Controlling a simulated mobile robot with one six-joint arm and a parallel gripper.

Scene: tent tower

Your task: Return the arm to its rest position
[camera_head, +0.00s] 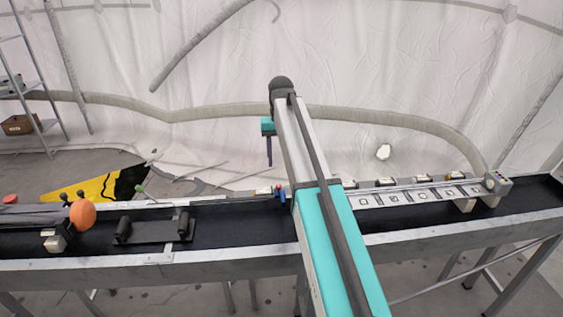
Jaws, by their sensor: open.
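My arm rises from the bottom of the view, over the long dark table (240,216), toward the white tent wall. My gripper (269,160) hangs downward at its far end, left of the arm. It is open, with nothing seen between its dark fingers. The fingers are seen nearly edge-on, and their gap is hard to make out. They appear above the table, apart from the objects on it.
A panel strip (414,195) with several marked squares lies on the table's right side. An orange ball (82,215) and a dark bracket (152,231) are at the left. A shelf rack (38,90) stands far left. The air around the gripper looks clear.

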